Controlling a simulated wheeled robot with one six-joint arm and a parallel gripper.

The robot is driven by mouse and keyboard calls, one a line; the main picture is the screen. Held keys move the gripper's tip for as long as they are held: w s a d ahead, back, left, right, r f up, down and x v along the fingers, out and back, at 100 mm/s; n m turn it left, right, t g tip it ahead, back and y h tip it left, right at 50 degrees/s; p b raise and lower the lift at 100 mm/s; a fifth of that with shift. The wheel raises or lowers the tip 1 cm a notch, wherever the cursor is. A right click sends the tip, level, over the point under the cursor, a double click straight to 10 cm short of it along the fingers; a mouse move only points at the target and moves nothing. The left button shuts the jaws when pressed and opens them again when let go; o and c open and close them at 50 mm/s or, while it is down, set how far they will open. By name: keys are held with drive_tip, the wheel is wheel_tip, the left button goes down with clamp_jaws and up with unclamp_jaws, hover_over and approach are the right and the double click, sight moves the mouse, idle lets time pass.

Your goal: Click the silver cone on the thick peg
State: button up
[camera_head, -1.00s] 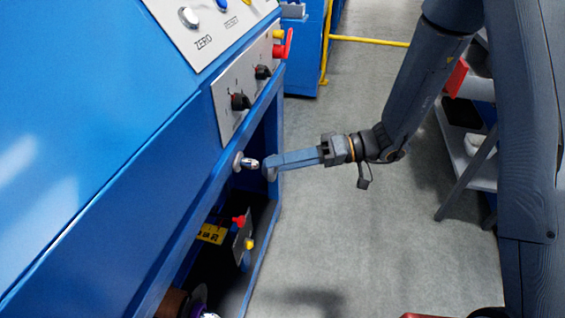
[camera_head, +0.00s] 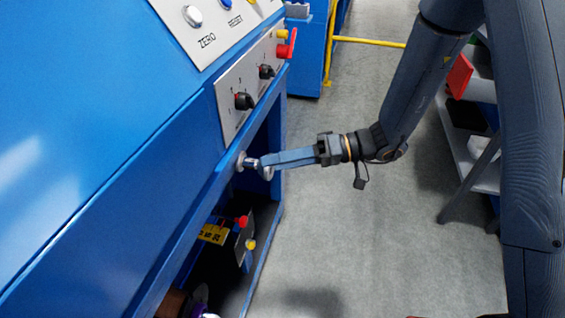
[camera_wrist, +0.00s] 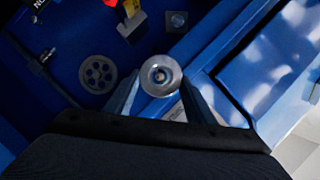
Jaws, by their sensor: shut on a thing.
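My gripper (camera_head: 268,165) is shut on a small round silver-grey piece, which I take to be the silver cone (camera_head: 267,173). In the wrist view the cone (camera_wrist: 149,72) sits between my fingertips (camera_wrist: 160,84), its round face and small centre towards the camera. The thick peg (camera_head: 251,163) is a short shiny metal stub on a pale round flange (camera_head: 240,161), on the blue machine's front edge. In the head view the cone is at the peg's free end. I cannot tell whether the peg has entered it. In the wrist view the cone hides the peg.
The blue machine (camera_head: 110,150) fills the left, with a knob panel (camera_head: 250,85) above the peg. Below is an open bay with a yellow label (camera_head: 212,234) and red knob (camera_head: 241,221). A perforated disc (camera_wrist: 98,74) shows in the wrist view. Grey floor lies right.

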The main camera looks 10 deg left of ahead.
drive_tip(key=shift+a, duration=0.75)
drive_tip(key=shift+a+b, duration=0.2)
drive_tip(key=shift+b, duration=0.15)
idle(0.5)
drive_tip(key=shift+w+a+b, duration=0.15)
drive_tip(key=shift+a+b, duration=0.2)
drive_tip(key=shift+a, duration=0.9)
idle(0.4)
drive_tip(key=o, duration=1.3)
